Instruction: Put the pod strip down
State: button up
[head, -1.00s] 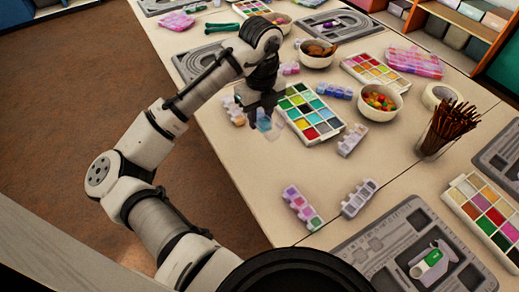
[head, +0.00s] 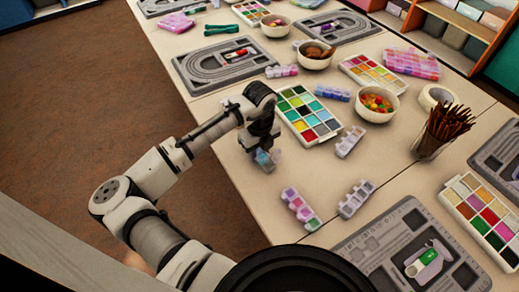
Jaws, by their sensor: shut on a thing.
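My gripper (head: 264,147) is shut on a translucent pod strip (head: 265,160) with a bluish pod, near the left edge of the table (head: 235,168). The jaws and wrist hide part of the strip. I cannot tell whether its lower end touches the table. Bare tabletop lies around it. Other pod strips lie apart: a purple and green one (head: 301,209) and a greyish one (head: 356,199) towards the front, and a pale one (head: 350,141) to the right.
A paint-coloured bead tray (head: 308,115) lies just right of my gripper. Bowls of beads (head: 376,104), a cup of brown sticks (head: 440,130) and a grey bead board (head: 405,245) stand further right. Tabletop between my gripper and the front strips is clear.

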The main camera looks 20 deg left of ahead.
aim_at(260, 152)
jog(key=shift+f, duration=0.1)
jog(key=o, duration=1.1)
notch_tip(260, 152, up, 12)
jog(key=b, duration=0.2)
